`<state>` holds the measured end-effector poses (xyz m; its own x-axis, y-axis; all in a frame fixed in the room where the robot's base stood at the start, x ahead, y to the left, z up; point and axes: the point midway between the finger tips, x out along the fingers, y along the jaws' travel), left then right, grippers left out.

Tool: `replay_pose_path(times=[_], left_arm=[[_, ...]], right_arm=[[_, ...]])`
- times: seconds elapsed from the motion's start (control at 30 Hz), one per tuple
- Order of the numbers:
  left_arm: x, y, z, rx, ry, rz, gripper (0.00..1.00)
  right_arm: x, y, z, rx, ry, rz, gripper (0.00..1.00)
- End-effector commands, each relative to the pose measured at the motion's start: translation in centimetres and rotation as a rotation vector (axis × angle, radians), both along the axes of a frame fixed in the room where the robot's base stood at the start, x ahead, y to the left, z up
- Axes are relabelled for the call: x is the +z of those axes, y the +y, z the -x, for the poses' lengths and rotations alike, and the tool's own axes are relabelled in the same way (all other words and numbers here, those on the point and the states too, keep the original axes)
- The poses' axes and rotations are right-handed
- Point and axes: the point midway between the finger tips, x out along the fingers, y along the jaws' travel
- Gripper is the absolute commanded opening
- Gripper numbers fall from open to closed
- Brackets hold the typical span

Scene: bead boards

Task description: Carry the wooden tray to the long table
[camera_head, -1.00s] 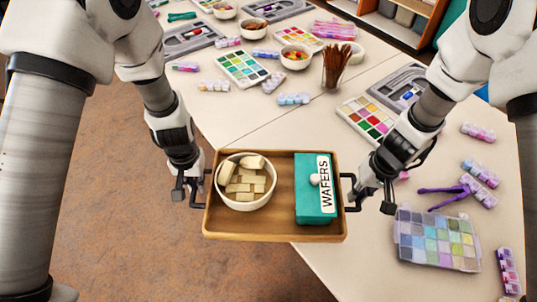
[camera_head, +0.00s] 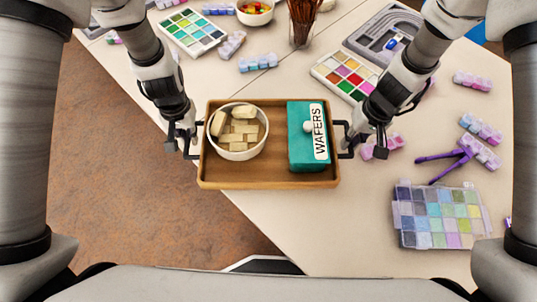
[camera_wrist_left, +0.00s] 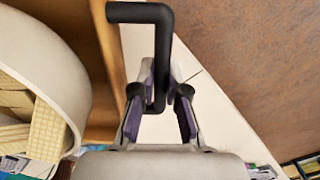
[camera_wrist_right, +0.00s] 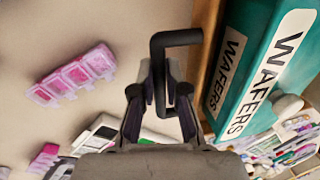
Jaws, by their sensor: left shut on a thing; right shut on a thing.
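The wooden tray (camera_head: 265,176) is in the middle of the head view. It carries a white bowl (camera_head: 238,152) of pale wafer blocks on its left and a teal box (camera_head: 300,150) labelled WAFERS on its right. My left gripper (camera_head: 183,147) is shut on the tray's left black handle, which shows close up in the left wrist view (camera_wrist_left: 160,60). My right gripper (camera_head: 362,147) is shut on the right black handle, also seen in the right wrist view (camera_wrist_right: 172,65). The tray looks level. Whether it touches the table below is unclear.
A pale table (camera_head: 300,225) runs under the tray, with brown floor (camera_head: 120,190) to the left.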

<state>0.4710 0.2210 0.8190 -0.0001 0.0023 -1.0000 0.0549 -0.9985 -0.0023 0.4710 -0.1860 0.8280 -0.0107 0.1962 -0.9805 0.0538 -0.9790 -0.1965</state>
Motion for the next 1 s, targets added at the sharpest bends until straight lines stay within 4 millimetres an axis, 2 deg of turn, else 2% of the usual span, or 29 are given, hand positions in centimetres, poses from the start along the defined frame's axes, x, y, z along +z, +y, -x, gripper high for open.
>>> replay_pose_path(times=[0.33, 0.87, 0.9, 0.93, 0.97, 1.0], left_arm=[[-0.7, 0.0, 0.0, 0.000, -0.001, 0.000, 0.00], [-5.1, 0.0, 0.0, 0.000, -0.001, 0.000, 0.00], [-4.9, 0.0, 0.0, 0.000, -0.001, 0.000, 0.20], [-4.7, 0.0, 0.0, 0.000, -0.001, 0.000, 0.30], [-4.7, 0.0, 0.0, 0.000, -0.001, 0.000, 0.38], [-4.7, 0.0, 0.0, 0.000, 0.000, 0.000, 0.38]], right_arm=[[-0.7, 0.0, -0.1, 0.000, -0.002, 0.001, 0.00], [-5.1, 0.0, -0.1, 0.000, -0.002, 0.001, 0.00], [-4.9, 0.0, 0.0, 0.000, -0.002, 0.001, 0.20], [-4.7, 0.0, 0.0, 0.000, -0.002, 0.001, 0.31], [-4.7, 0.0, 0.0, 0.000, -0.001, 0.001, 0.38], [-4.7, 0.0, 0.0, 0.000, -0.001, 0.001, 0.38]])
